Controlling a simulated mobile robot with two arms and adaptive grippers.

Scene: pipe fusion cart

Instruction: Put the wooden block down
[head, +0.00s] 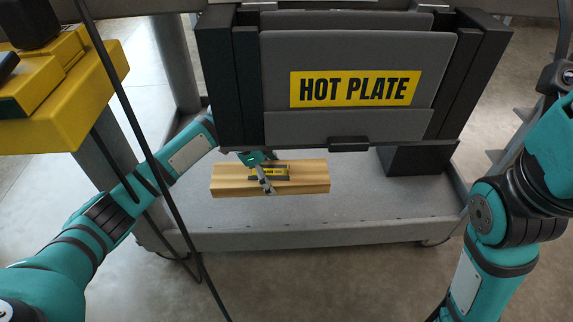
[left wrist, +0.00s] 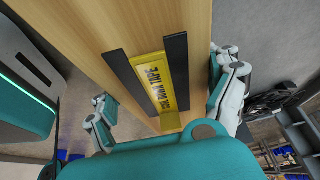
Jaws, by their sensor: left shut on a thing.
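The wooden block (head: 316,177) is long and light brown, with a dark-edged yellow label on it. In the head view it lies level at the cart's lower shelf, below the hot plate; I cannot tell whether it touches the shelf. My left gripper (head: 262,172) is shut on the middle of the block. In the left wrist view the block (left wrist: 98,30) runs away from the palm, with the left gripper's fingers (left wrist: 165,105) on either side of it. My right arm shows at the right of the head view, but its gripper is out of view.
The grey lower shelf (head: 350,215) has free room around the block. A dark box (head: 415,172) stands at the shelf's right. A yellow machine (head: 45,120) and dark hanging cables are at the left.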

